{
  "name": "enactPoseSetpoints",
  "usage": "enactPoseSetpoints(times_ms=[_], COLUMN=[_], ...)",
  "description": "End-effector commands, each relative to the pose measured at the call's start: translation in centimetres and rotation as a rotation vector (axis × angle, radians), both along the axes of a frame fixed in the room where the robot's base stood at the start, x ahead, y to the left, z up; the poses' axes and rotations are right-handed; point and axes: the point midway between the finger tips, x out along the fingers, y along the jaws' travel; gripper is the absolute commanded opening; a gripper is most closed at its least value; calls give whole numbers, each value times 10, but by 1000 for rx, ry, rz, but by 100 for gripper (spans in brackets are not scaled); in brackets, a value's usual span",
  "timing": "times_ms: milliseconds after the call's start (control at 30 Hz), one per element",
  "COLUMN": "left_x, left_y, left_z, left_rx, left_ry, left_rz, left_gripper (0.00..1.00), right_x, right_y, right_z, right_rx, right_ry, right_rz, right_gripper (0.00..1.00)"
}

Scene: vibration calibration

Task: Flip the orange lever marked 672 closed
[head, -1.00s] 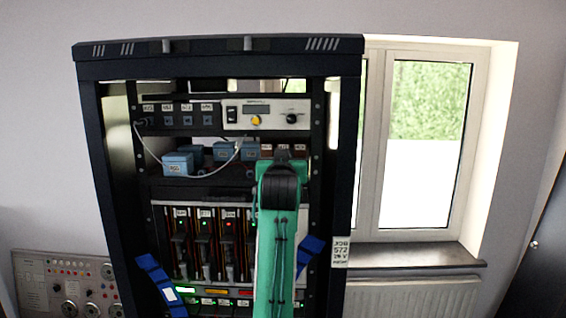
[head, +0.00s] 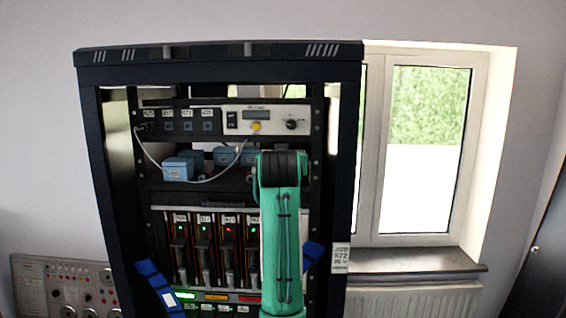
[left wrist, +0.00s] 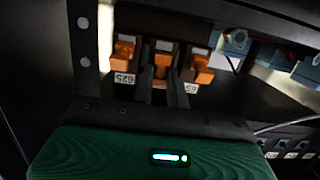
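Orange levers stand in a row in the left wrist view, with upside-down labels below them. The left one (left wrist: 123,51) has a label that seems to read 625. The middle lever (left wrist: 162,64) shows between the fingers of my left gripper (left wrist: 162,75). Its label is mostly covered by the fingers. The right lever (left wrist: 199,69) has a label I cannot read. No label clearly reads 672. The dark fingers are a little apart, at the middle lever; I cannot tell whether they touch it. In the head view my green arm hides the levers and the gripper. My right gripper is not in view.
A dark rack (head: 345,150) surrounds the work. Blue boxes (head: 178,169) and a pale hanging cable sit beside the levers; blue parts also show in the left wrist view (left wrist: 235,42). Modules with lit lamps (head: 204,245) are below. A window is at the right.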

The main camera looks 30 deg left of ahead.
Motion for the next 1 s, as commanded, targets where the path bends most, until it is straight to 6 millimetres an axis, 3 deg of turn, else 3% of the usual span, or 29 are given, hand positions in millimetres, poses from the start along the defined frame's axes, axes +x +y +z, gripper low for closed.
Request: enactPoseSetpoints(times_ms=[467, 1000], left_x=[-9, -100], left_y=[-6, -62], left_z=[0, 18], left_rx=[1, 0], left_ry=[-4, -5], left_rz=[-1, -1], left_gripper=[23, 23], right_x=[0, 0], right_y=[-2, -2], right_z=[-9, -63], right_rx=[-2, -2], right_ry=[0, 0], right_rz=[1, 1], right_gripper=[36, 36])
